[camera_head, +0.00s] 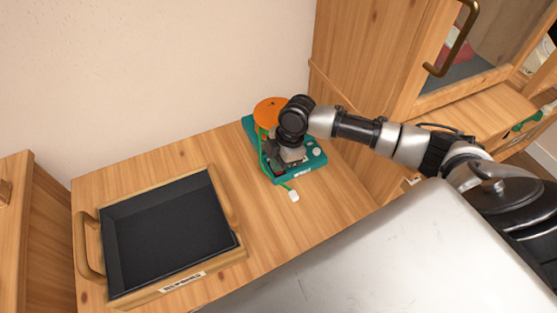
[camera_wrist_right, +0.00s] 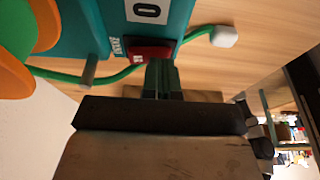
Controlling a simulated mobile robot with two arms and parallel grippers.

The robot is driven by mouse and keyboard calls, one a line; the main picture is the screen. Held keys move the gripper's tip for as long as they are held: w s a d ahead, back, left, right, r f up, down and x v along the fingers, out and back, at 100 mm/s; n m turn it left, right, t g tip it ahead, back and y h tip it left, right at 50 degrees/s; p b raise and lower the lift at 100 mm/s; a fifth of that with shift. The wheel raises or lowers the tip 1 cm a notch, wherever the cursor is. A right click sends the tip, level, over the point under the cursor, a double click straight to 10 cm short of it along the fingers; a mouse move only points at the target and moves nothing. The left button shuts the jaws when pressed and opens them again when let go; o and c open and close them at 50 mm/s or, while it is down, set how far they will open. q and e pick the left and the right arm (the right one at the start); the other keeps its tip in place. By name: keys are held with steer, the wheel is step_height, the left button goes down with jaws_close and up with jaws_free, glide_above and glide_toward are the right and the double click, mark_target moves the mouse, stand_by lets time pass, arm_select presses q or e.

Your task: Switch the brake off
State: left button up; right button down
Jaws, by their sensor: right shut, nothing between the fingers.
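A teal device (camera_head: 309,164) with an orange disc (camera_head: 268,111) stands on the wooden counter against the wall. In the right wrist view its teal base (camera_wrist_right: 178,18) carries a red switch (camera_wrist_right: 150,52) at its edge, with small lettering beside it too small to read for certain. My right gripper (camera_wrist_right: 162,66) is shut and empty, its fingertips right at the red switch, seemingly touching it and hiding part of it. In the head view my right wrist hides much of the device and the switch. My left gripper is not in view.
A green cable with a white end (camera_head: 294,196) runs off the device's front. A wooden tray with a dark inside (camera_head: 240,252) stands at the left of the counter. A wooden cabinet (camera_head: 365,60) rises behind the arm. Bare counter lies between tray and device.

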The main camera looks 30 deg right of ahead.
steer(key=shift+w, duration=0.1)
steer(key=shift+w+r, duration=0.2)
steer(key=shift+w, duration=0.55)
steer(key=r+p, duration=0.1)
steer(key=p, duration=0.1)
steer(key=r+p, duration=0.4)
steer(key=shift+s+p, duration=0.3)
steer(key=shift+s, duration=0.05)
steer(key=s+p+v, duration=0.2)
steer(key=p+v, duration=0.6)
steer(key=p, duration=0.2)
steer(key=shift+d+r, duration=0.3)
